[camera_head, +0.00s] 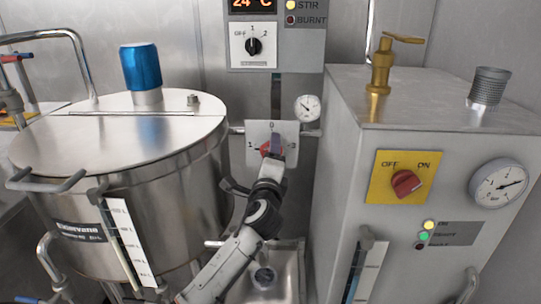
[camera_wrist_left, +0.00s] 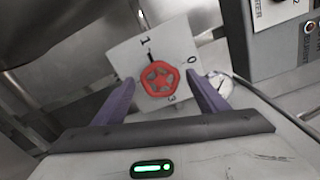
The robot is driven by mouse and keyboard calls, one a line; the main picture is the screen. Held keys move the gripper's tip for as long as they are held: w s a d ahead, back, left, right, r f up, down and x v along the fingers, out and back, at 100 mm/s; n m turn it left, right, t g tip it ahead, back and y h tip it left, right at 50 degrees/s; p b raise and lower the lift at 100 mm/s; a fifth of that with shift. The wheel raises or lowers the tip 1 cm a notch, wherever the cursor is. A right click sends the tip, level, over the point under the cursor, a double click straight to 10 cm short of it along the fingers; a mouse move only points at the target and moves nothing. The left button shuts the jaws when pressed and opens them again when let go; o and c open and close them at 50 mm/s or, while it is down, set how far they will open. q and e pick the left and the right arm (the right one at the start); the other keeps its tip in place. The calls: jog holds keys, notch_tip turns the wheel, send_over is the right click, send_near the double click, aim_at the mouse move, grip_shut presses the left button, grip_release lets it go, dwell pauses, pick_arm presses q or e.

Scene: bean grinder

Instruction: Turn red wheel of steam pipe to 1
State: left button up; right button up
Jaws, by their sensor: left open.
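The red wheel (camera_head: 265,149) sits on a white plate (camera_head: 253,131) on the steam pipe, between the kettle and the steel cabinet. The plate reads 1 on the left, 0 at the top and a number like 3 on the right. In the left wrist view the red wheel (camera_wrist_left: 158,80) shows whole on the tilted plate (camera_wrist_left: 130,57). A short dark line lies between it and the 1; I cannot tell if it is a pointer or a plate mark. My left gripper (camera_head: 275,143) is open in front of the wheel, purple fingers apart on either side. Contact is unclear. My right gripper is out of view.
A large steel kettle (camera_head: 110,145) with a blue-topped fitting (camera_head: 141,67) stands left of my arm. A steel cabinet (camera_head: 337,137) with a yellow switch plate (camera_head: 391,164) stands to the right. A pressure gauge (camera_head: 307,108) is just above right of the wheel.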

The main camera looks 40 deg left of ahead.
pick_arm(q)
jog(key=v, duration=0.9)
jog(key=shift+s+d, duration=0.2)
jog(key=shift+s, duration=0.05)
jog(key=s+d+f+n+g+h, duration=0.1)
jog(key=s+d+f+n+h, duration=0.2)
jog(key=f, duration=0.7)
jog(key=s+d+f+g+h, duration=0.25)
jog(key=s+d+f, duration=0.2)
jog(key=f, duration=0.45)
jog(key=s+d+f+n+g+h, duration=0.1)
jog(key=s+d+f+n+h, duration=0.2)
jog(key=s+f, duration=0.4)
jog(key=s+d+f+n+g+h, duration=0.2)
jog(key=s+d+f+n, duration=0.4)
jog(key=s, duration=0.5)
notch_tip(320, 180, down, 2)
jog(key=shift+d+f+n+h, duration=0.15)
jog(key=shift+d+n+h, duration=0.15)
jog(key=shift+d+h, duration=0.6)
jog(key=shift+s+d+y, duration=0.15)
jog(key=shift+d+y, duration=0.05)
jog(key=shift+y, duration=0.05)
